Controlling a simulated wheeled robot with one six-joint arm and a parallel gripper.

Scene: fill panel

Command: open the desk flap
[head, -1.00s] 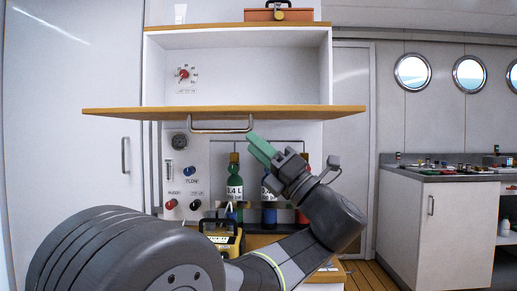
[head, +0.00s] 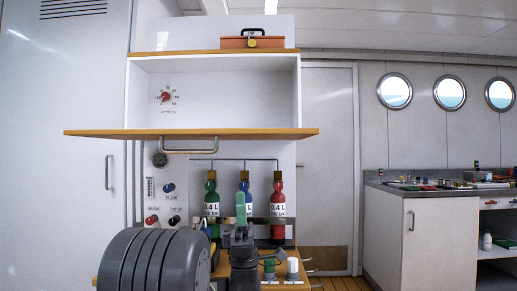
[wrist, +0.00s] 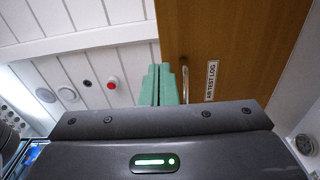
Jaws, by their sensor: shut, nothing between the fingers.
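The desk flap (head: 285,133) is a wooden board that lies about level across the front of the white cabinet, seen nearly edge-on in the head view. Its metal bar handle (head: 188,151) hangs beneath it. My gripper (head: 240,205) points up with green fingers, below the flap and to the right of the handle, in front of the bottles. In the wrist view, the shut, empty fingers (wrist: 158,85) are beside a wooden panel (wrist: 225,40) with an "AIR TEST LOG" label and a metal handle (wrist: 185,80). Contact with that handle cannot be told.
A green bottle (head: 211,200), a blue-topped one and a red bottle (head: 278,205) stand behind my gripper. A panel with knobs (head: 168,188) is on the left. An orange case (head: 252,42) sits on top. A counter (head: 430,230) stands at the right.

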